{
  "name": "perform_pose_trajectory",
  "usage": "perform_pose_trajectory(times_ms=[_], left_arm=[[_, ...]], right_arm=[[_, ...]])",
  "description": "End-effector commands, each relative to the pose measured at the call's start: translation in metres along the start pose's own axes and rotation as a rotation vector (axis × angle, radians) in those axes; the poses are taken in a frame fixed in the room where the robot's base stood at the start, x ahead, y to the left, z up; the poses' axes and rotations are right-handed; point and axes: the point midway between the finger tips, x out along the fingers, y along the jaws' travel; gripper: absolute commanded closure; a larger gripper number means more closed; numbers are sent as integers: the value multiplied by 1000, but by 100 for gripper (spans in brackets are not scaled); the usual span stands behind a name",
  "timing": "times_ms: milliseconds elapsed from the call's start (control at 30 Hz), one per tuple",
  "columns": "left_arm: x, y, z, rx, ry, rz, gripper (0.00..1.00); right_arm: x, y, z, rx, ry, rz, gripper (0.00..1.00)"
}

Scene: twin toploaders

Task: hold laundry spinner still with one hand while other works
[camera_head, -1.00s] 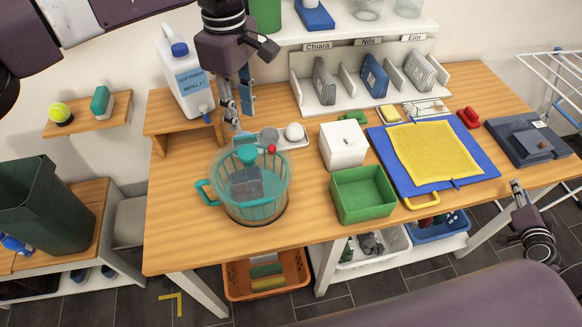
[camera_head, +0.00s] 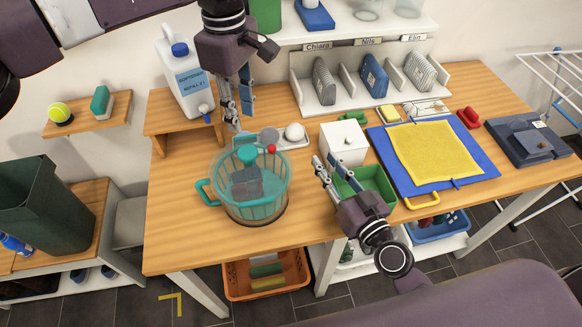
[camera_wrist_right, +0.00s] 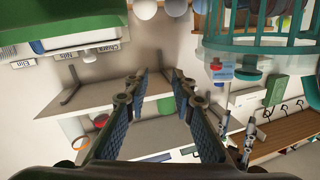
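The laundry spinner (camera_head: 276,202) is a teal slatted basket in a clear bowl, upright on the table, with a handle at its left. A grey block-like item and a teal knob show inside or over it. A red knob (camera_head: 271,149) sits at its back rim. My left gripper (camera_head: 238,112) is open, pointing down behind and above the spinner, apart from it. My right gripper (camera_head: 327,165) is open and empty, right of the spinner and over the green box's left edge. The spinner also shows in the right wrist view (camera_wrist_right: 262,48), at the upper right, apart from the fingers.
A white box (camera_head: 343,145) and an open green box (camera_head: 372,182) stand right of the spinner. A blue board with a yellow cloth (camera_head: 435,152) lies further right. A softener jug (camera_head: 190,90) stands back left. The table's front left is clear.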

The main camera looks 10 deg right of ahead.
Motion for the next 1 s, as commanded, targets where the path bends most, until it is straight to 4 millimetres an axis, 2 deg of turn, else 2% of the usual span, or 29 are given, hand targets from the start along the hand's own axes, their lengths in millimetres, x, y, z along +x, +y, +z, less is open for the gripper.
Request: perform_pose_trajectory(times_ms=[33,100,200,300,467,800,1000], left_arm=[[0,0,0,0,0,0,71],[0,0,0,0,0,0,71],[0,0,0,0,0,0,71],[0,0,0,0,0,0,71],[0,0,0,0,0,0,71],[0,0,0,0,0,0,71],[0,0,0,0,0,0,71]], right_arm=[[5,-22,-2,-33,4,-41,77],[9,-47,-2,-80,5,-90,77],[13,-73,-3,-129,10,-140,77],[15,-86,-4,-156,13,-165,77],[26,-92,-5,-167,16,-172,77],[72,-100,-4,-163,15,-171,77],[89,-103,-4,-164,13,-173,77]])
